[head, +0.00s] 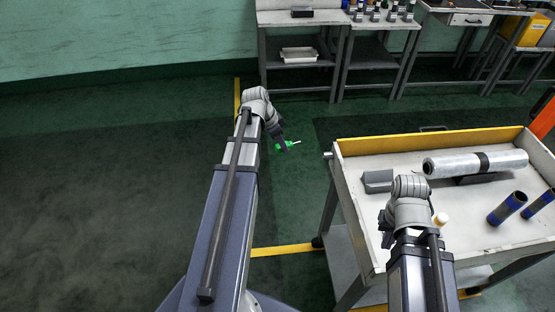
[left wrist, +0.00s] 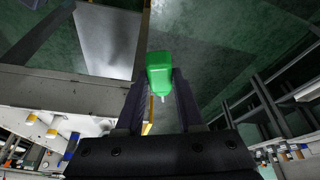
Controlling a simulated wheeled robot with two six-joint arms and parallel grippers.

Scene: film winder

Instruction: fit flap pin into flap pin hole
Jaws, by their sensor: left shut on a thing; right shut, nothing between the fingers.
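The flap pin has a green grip (head: 281,146) with a thin pale pin pointing right in the head view. My left gripper (head: 282,141) is shut on it, in the air over the floor left of the cart. In the left wrist view the green grip (left wrist: 160,70) sits between the fingertips. Its pale tip points toward the gripper's body. My right gripper (head: 386,228) is shut and empty above the cart's left part, with its fingertips mostly hidden by the wrist. I cannot make out the flap pin hole in either view.
The cart (head: 437,131) carries a wrapped film roll (head: 475,163) on a dark support, a grey block (head: 377,181) and two dark blue-banded tubes (head: 507,208). Benches (head: 300,20) stand along the back wall. The floor left of my left arm is clear.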

